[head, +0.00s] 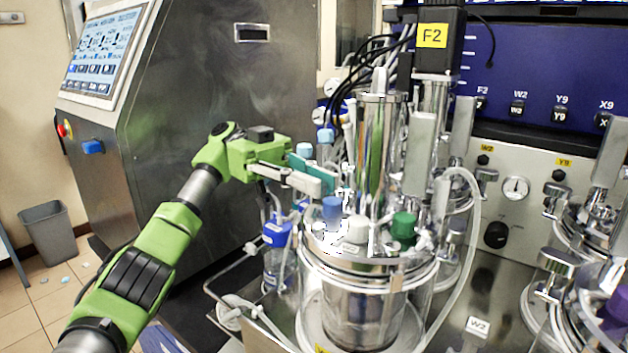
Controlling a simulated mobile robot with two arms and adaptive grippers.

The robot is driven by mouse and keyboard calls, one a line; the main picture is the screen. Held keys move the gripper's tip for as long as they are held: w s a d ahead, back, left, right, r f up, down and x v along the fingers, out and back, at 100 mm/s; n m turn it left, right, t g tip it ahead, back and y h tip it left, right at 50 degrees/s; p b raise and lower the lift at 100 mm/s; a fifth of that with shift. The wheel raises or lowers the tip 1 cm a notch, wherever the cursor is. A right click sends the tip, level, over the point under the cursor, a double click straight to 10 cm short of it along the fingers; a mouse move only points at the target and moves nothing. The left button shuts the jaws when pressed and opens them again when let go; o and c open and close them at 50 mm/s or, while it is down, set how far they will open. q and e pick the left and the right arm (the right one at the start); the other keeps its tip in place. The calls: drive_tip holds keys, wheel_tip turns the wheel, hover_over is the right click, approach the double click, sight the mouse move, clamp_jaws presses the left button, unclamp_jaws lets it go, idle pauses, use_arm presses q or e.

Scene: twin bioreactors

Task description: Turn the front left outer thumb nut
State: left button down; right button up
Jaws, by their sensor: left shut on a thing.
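The steel-and-glass bioreactor vessel stands in the middle, with a crowded lid (390,265) of ports and caps. My left gripper (332,183) reaches in from the left, its teal and pale fingers close together above the lid's left side. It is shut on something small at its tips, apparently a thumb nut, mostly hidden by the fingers. A green cap (403,226) stands to the right on the lid. My right gripper is not in view.
A tall steel cylinder (378,140) and hoses rise right of the fingertips. A blue-capped bottle (277,235) is below my left arm. A second vessel (590,225) stands at the right. A steel cabinet with a screen (105,50) stands behind at left.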

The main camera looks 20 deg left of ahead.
use_arm(q)
drive_tip(key=c, duration=2)
unclamp_jaws()
wheel_tip(320, 180, up, 10)
drive_tip(key=shift+f, duration=0.1)
